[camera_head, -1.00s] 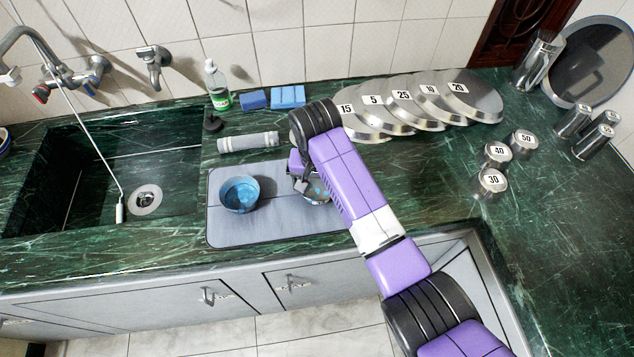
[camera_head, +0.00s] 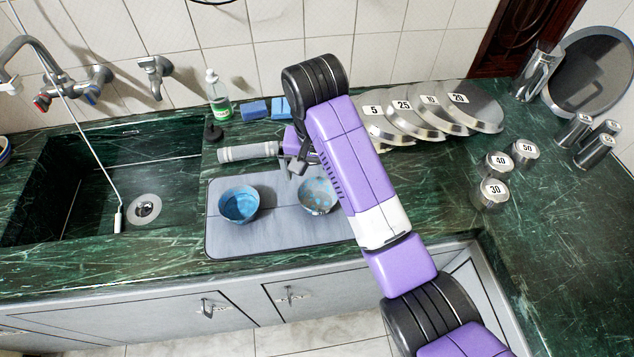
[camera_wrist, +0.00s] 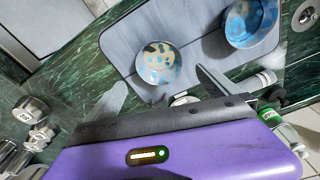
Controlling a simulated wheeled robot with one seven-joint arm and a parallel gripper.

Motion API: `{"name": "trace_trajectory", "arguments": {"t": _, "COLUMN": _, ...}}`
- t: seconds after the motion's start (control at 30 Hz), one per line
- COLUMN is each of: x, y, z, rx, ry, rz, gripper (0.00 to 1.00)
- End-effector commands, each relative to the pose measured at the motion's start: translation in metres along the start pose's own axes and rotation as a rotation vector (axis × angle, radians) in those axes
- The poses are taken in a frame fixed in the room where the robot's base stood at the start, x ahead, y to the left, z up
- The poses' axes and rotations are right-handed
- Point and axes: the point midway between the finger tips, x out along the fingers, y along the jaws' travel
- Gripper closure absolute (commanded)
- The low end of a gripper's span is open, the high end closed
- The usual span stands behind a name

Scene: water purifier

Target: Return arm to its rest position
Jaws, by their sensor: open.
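My gripper (camera_head: 298,165) is above the counter near the back edge of the grey mat (camera_head: 275,232); the arm partly hides it. In the wrist view, its two fingers (camera_wrist: 160,82) stand wide apart with nothing between them. A speckled blue and tan bowl (camera_head: 318,196) sits on the mat below the gripper, apart from it; it also shows in the wrist view (camera_wrist: 158,64). A blue bowl (camera_head: 239,205) stands on the mat to its left.
A sink (camera_head: 145,207) with a tap is at the left. Numbered lids (camera_head: 470,108) and canisters (camera_head: 489,193) stand at the right.

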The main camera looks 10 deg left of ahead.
Motion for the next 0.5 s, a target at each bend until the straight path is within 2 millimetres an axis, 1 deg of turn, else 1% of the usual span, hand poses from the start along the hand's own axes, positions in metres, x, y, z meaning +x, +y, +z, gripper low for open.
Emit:
{"name": "trace_trajectory", "arguments": {"t": 0.03, "x": -0.0086, "y": 0.0, "z": -0.0008, "rx": 0.0, "ry": 0.001, "rz": 0.0, "gripper": 0.0}}
{"name": "trace_trajectory", "arguments": {"t": 0.13, "x": -0.0148, "y": -0.0001, "z": -0.0008, "rx": 0.0, "ry": 0.001, "rz": -0.001, "gripper": 0.0}}
{"name": "trace_trajectory", "arguments": {"t": 0.5, "x": -0.0166, "y": 0.0001, "z": -0.0003, "rx": 0.0, "ry": 0.0, "rz": 0.0, "gripper": 0.0}}
